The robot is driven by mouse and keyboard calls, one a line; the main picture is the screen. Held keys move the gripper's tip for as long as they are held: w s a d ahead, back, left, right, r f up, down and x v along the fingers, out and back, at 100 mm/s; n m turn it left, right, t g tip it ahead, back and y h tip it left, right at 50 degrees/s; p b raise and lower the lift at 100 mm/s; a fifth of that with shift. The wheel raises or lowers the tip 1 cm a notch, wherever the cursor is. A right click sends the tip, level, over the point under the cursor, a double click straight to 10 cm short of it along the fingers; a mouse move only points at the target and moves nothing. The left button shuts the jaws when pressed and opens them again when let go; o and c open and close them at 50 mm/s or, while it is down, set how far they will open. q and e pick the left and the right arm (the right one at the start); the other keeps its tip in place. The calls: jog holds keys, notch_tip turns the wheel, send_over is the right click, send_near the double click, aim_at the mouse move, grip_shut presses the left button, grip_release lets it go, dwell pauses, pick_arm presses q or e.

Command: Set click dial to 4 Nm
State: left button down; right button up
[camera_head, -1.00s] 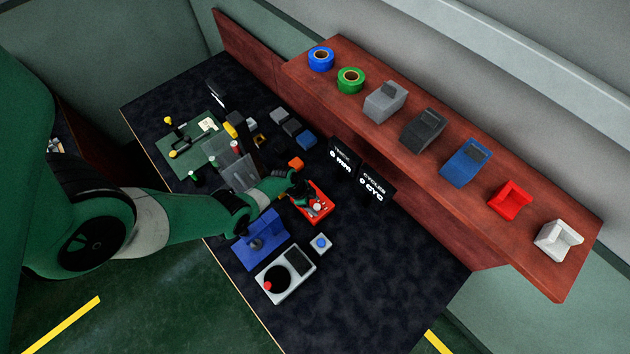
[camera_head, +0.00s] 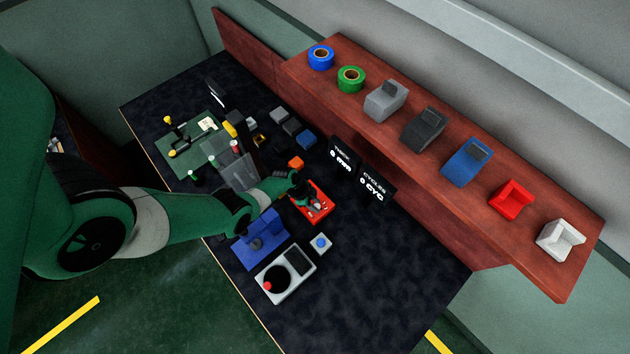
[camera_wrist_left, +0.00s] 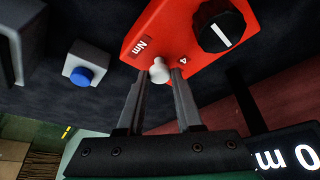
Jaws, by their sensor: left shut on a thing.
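The red box (camera_head: 322,212) lies on the dark table under my left gripper (camera_head: 302,193) in the head view. In the left wrist view the red box (camera_wrist_left: 165,35) carries a black round knob (camera_wrist_left: 222,30) with a white line, an "Nm" label (camera_wrist_left: 139,47) and a "4" mark (camera_wrist_left: 183,60). A small white knob (camera_wrist_left: 159,70) stands on the box near the "4". My left gripper (camera_wrist_left: 162,77) is shut on this white knob, one finger on each side. The black knob is apart from the fingers. My right gripper is not in view.
A grey device with a red knob (camera_head: 267,286), a blue fixture (camera_head: 249,252) and a blue-button box (camera_head: 321,243) stand near the box. Black displays (camera_head: 374,184) stand behind it. A red-brown shelf (camera_head: 470,200) with coloured holders runs along the back. The right front table is clear.

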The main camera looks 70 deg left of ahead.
pick_arm(q)
jog(key=shift+n, duration=0.3)
jog(key=n+y+p, duration=0.1)
jog(key=n+y, duration=0.1)
jog(key=n, duration=0.2)
jog(key=shift+d, duration=0.2)
jog(key=n+y, duration=0.1)
jog(key=n, duration=0.2)
jog(key=shift+d+n, duration=0.15)
jog(key=shift+n, duration=0.25)
jog(key=n, duration=0.1)
jog(key=n+y, duration=0.1)
jog(key=n, duration=0.1)
jog(key=shift+w+f+n+g+y, duration=0.1)
jog(key=shift+n+g+y, duration=0.2)
jog(key=shift+g, duration=0.1)
jog(key=n+b, duration=0.1)
jog(key=n, duration=0.2)
jog(key=shift+d+g+y+b, duration=0.1)
jog(key=shift+g+y+b, duration=0.25)
jog(key=shift+g+y, duration=0.05)
jog(key=shift+w+n+g, duration=0.1)
jog(key=shift+n+g, duration=0.4)
jog(key=shift+n, duration=0.9)
jog(key=shift+b, duration=0.3)
